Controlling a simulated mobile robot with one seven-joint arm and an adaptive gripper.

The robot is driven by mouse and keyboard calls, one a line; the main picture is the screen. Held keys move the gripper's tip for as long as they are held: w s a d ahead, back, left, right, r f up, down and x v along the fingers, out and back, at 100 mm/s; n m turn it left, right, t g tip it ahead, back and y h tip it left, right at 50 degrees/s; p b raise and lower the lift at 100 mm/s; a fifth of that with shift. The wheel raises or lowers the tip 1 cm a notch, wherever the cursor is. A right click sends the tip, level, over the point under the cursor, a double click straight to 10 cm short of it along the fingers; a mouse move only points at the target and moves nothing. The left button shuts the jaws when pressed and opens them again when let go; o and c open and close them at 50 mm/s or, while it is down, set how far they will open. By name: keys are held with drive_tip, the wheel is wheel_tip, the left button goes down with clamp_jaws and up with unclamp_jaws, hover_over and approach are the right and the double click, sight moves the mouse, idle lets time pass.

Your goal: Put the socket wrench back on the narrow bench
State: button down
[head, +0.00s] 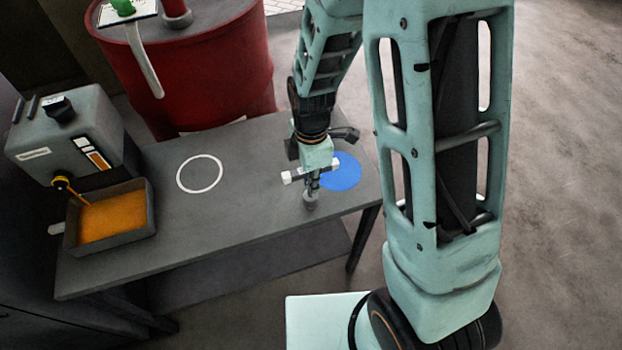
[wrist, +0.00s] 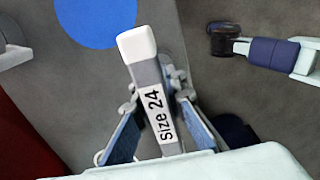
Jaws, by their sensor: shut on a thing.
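The socket wrench (head: 291,177) is in my gripper (head: 312,181) above the narrow bench (head: 240,215). Its white end sticks out to the left in the head view, and a grey round part (head: 310,201) hangs below the fingers. In the wrist view the wrench (wrist: 152,88), labelled "Size 24", lies between the two fingers of my gripper (wrist: 158,100), which is shut on it. Whether the wrench touches the bench top is unclear. A flat blue disc (head: 341,172) lies on the bench just right of the gripper; it also shows in the wrist view (wrist: 92,18).
A white ring (head: 200,174) marks the bench left of the gripper, with clear top around it. A tray of orange contents (head: 150,205) and a grey machine (head: 70,135) stand at the left end. A red drum (head: 205,70) stands behind the bench.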

drive_tip(key=shift+f, duration=0.15)
idle(0.4)
drive_tip(key=shift+f+b, duration=1)
drive_tip(key=shift+b, duration=0.05)
drive_tip(key=c, duration=1.3)
unclamp_jaws()
drive_tip(key=shift+r, duration=0.1)
drive_tip(key=shift+r+p, duration=3.45)
drive_tip(key=shift+r, duration=1.05)
